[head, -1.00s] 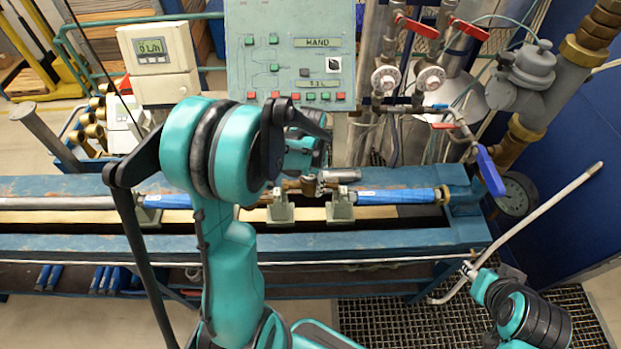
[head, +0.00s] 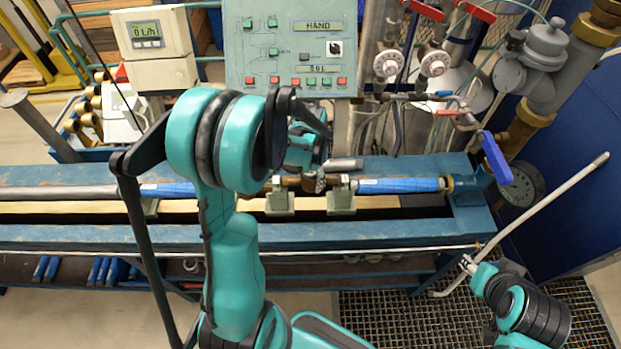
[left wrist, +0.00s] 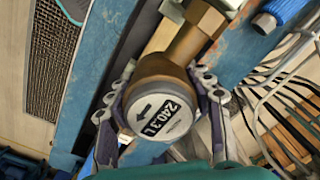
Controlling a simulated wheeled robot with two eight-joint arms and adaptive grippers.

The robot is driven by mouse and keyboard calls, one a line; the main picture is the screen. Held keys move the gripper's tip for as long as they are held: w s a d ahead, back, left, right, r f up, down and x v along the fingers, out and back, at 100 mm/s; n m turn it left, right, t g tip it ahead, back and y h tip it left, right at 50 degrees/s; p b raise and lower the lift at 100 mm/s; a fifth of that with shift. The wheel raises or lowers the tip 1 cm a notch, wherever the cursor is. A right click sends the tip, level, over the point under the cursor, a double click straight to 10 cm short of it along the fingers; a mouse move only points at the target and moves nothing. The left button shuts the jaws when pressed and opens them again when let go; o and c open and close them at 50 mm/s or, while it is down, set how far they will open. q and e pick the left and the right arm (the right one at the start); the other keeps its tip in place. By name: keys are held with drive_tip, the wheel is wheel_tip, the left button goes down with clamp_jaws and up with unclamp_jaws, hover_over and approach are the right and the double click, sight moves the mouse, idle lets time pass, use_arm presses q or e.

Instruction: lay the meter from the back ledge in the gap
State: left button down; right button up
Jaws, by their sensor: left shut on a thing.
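The meter (left wrist: 160,95) is a round brass body with a pale dial reading 240.3 and a brass pipe stub. In the left wrist view my left gripper (left wrist: 158,98) is shut on it, one finger on each side. In the head view the brass meter (head: 314,183) shows below my left gripper (head: 308,168), which my arm partly hides. It is over the bench line, near the gap between the two pale supports (head: 280,202) (head: 341,198). I cannot tell whether it touches them. A blue pipe (head: 400,185) lies right of the gap.
The blue bench (head: 380,237) runs across the view. A grey cylinder (head: 345,163) lies just behind the gap. The control panel (head: 290,50), a white display unit (head: 152,45) and valves with red handles (head: 424,10) stand behind. A blue-handled valve (head: 497,157) is at right.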

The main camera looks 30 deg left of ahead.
sight(310, 186)
use_arm(q)
drive_tip(key=shift+f, duration=0.1)
idle(0.3)
drive_tip(key=shift+f+b, duration=0.15)
drive_tip(key=shift+b, duration=0.15)
drive_tip(key=shift+f+b, duration=1.25)
drive_tip(key=shift+f, duration=0.1)
drive_tip(key=shift+f+b, duration=0.3)
idle(0.5)
drive_tip(key=c, duration=0.6)
unclamp_jaws()
